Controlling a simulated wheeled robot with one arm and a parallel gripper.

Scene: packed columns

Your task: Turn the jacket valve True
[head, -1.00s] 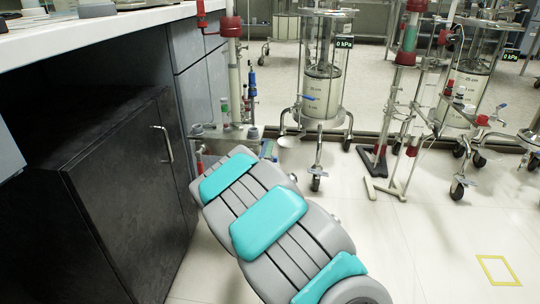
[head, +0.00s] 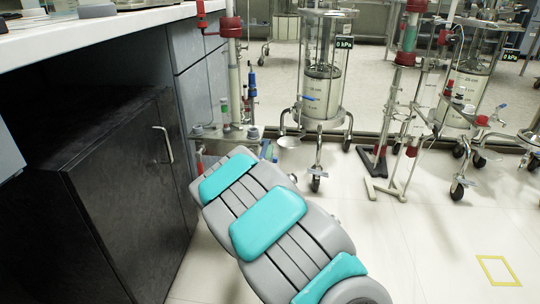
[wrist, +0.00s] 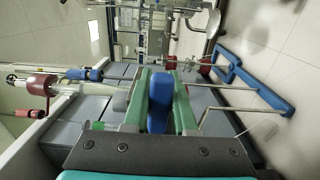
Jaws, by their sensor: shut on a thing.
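In the wrist view my gripper (wrist: 160,108) has its two green fingers closed on a blue handle (wrist: 158,103), one finger on each side. The handle's far end and whatever it is mounted on are hidden by the fingers, so I cannot tell its turn angle. It looks like a valve handle; no label shows. In the head view my gripper is hidden behind my grey and teal arm, which reaches toward the column stand (head: 228,132) beside the bench.
A black cabinet (head: 115,185) under the white bench stands close on the left. A glass vessel on wheels (head: 322,90) and a column on a stand (head: 405,60) are behind. In the wrist view a red and blue fitted column (wrist: 40,85) lies left.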

